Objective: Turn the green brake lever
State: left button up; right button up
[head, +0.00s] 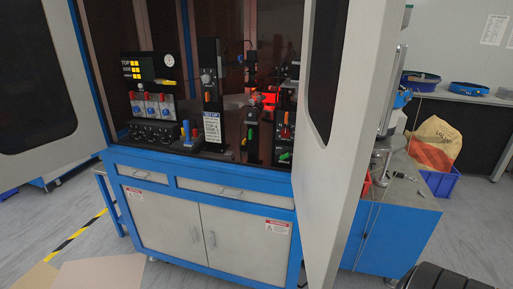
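The vision sorter machine stands inside a blue-framed cabinet with its doors open. A small green lever-like part (285,156) sits low on the right side of the machine, near the edge of the open right door. A second small green part (250,134) is on the black post left of it. I cannot tell from their labels which is the brake lever; both are too small to read. Neither of my grippers is in view, and nothing touches the green parts.
The open right door (345,130) stands out toward me, close beside the machine's right side. The open left door (35,80) is swung far left. A workbench (400,215) stands behind the right door. Floor in front of the lower cabinet doors (200,235) is partly clear.

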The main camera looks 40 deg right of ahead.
aim_at(283, 156)
jog(key=i, duration=0.35)
jog(key=z, duration=2.35)
jog(key=i, duration=0.5)
jog(key=u, duration=0.05)
